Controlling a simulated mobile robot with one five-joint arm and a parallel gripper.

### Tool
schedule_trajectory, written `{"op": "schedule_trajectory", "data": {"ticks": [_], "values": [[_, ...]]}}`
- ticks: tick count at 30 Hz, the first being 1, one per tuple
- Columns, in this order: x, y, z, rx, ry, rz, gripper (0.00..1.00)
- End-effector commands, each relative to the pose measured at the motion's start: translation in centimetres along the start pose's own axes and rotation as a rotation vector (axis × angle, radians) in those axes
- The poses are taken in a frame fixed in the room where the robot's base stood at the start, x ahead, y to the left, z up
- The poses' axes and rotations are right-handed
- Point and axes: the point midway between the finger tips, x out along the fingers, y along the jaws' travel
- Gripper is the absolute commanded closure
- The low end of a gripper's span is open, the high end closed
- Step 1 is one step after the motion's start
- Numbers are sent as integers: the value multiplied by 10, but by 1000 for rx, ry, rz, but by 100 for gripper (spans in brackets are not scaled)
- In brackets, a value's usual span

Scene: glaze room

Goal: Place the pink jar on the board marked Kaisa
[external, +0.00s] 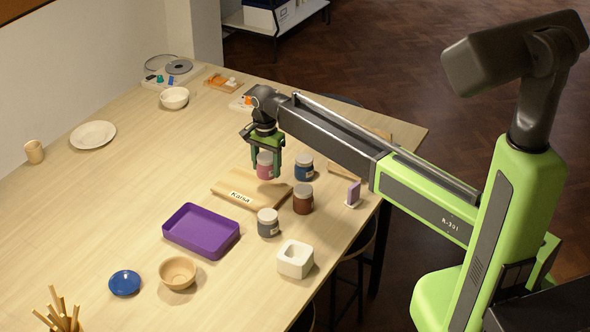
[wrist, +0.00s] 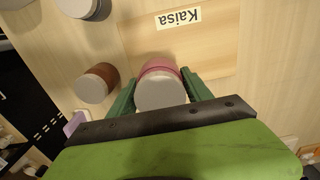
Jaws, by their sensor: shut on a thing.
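The pink jar (external: 264,168) has a pale grey lid and is between the fingers of my gripper (external: 266,165), which is shut on it. It also shows in the wrist view (wrist: 161,84), lid toward the camera, with a green finger on each side. The wooden board (external: 226,190) carries a white label reading Kaisa (external: 241,197). In the wrist view the label (wrist: 178,17) reads upside down, and the jar appears at the board's near edge. I cannot tell whether the jar touches the board or hangs above it.
A blue jar (external: 304,168), a brown jar (external: 303,199) and a grey jar (external: 268,223) stand close to the board's right. A purple tray (external: 201,230), a white square pot (external: 295,259) and a wooden bowl (external: 178,271) are nearer the front. The table's left middle is clear.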

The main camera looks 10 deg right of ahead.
Motion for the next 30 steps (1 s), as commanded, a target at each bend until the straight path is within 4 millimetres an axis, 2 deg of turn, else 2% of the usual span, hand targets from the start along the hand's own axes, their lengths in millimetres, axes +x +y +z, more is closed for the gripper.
{"op": "schedule_trajectory", "data": {"ticks": [1, 3, 11, 18, 26, 30], "values": [[12, -10, 7, -2, 0, 0, 95], [16, -16, 14, -2, 0, 0, 95], [20, -20, 19, 1, 0, 0, 95], [60, -20, 19, 0, 0, 0, 95], [56, -20, 19, 0, 0, 0, 95], [61, -20, 19, 0, 0, 0, 95]]}}
